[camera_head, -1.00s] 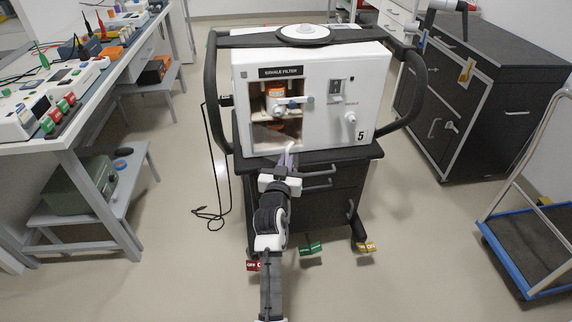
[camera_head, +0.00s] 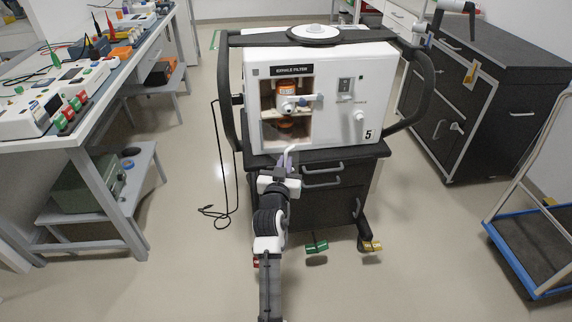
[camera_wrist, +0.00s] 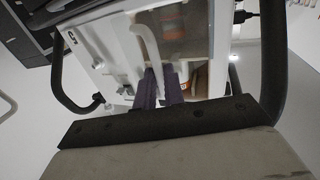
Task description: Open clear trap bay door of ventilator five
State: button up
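Ventilator five is the white unit (camera_head: 345,128) on a dark cart, with a "5" at its lower right. Its bay (camera_head: 267,98), under the "EXHALE FILTER" label, shows an orange-banded part (camera_head: 287,88) and a lower orange part. The clear door panel cannot be made out. My gripper (camera_head: 287,160) is below and in front of the bay. In the wrist view, its purple fingers (camera_wrist: 160,90) stand close on both sides of a pale curved bar (camera_wrist: 148,45), which fills the gap. I cannot tell whether this bar is the door's handle.
Black side rails (camera_head: 425,100) flank the ventilator, and a black cable hangs at its left. Drawer handles (camera_head: 322,168) stick out close to my gripper's right. A workbench (camera_head: 90,110) is at left and a blue-edged trolley (camera_head: 520,265) at right.

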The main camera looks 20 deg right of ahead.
jog(key=o, duration=0.4)
jog(key=shift+w+a+r, duration=0.1)
jog(key=shift+w+a, duration=0.15)
jog(key=shift+a, duration=0.2)
jog(key=shift+s+d, duration=0.1)
jog(key=shift+d, duration=0.05)
notch_tip(320, 180, up, 20)
jog(key=shift+f+p, duration=0.1)
jog(key=shift+p, duration=0.75)
